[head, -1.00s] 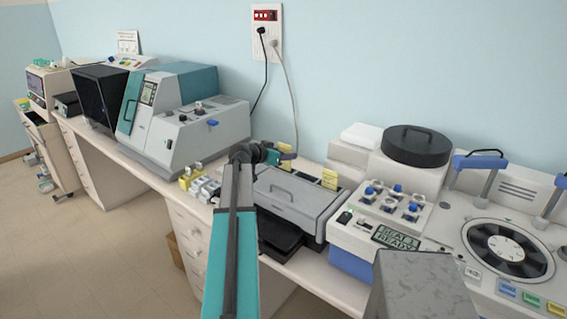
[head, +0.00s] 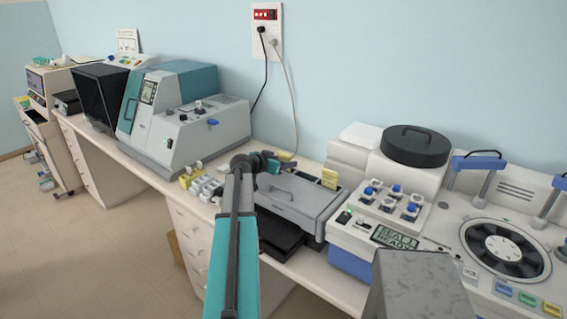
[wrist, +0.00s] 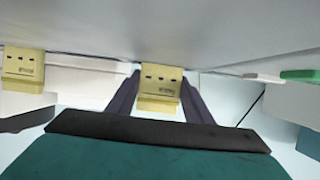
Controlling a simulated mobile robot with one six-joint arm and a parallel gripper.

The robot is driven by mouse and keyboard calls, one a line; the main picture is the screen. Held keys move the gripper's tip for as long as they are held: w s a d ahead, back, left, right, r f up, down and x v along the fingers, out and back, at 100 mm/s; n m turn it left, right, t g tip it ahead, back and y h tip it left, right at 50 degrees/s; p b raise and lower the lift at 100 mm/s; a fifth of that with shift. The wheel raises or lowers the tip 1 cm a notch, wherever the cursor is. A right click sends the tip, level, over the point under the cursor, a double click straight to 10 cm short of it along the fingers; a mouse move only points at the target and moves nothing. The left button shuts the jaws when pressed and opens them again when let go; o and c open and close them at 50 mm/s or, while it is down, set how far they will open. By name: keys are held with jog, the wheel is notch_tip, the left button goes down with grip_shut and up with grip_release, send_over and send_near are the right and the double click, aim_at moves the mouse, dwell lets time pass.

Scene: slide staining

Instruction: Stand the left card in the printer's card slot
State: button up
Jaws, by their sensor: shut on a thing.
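My gripper (head: 277,164) is over the back left of the grey printer (head: 297,199), which has a handle on its lid. It is shut on the left card, a yellow card (head: 287,156) mostly hidden behind it in the head view. In the wrist view the held card (wrist: 160,88) sits between the two dark fingers, with small dark marks on its face. A second yellow card (head: 329,178) stands upright at the printer's back right; it also shows at the left of the wrist view (wrist: 23,70). I cannot make out the card slot.
Small yellow and white blocks (head: 205,184) stand left of the printer. A white device with blue knobs (head: 380,212) is close on its right. A large grey and teal machine (head: 190,130) stands further left. A dark tray (head: 280,238) juts out at the printer's front.

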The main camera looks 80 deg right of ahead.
jog(key=shift+f+b, duration=0.15)
jog(key=shift+b, duration=0.15)
jog(key=o, duration=1)
jog(key=shift+r+p, duration=0.2)
jog(key=shift+p, duration=0.1)
jog(key=b+v, duration=0.5)
jog(key=v, duration=0.6)
jog(key=shift+w+a+f, duration=0.1)
jog(key=shift+w+a+r, duration=0.2)
jog(key=shift+a+r, duration=0.05)
jog(key=shift+a, duration=0.05)
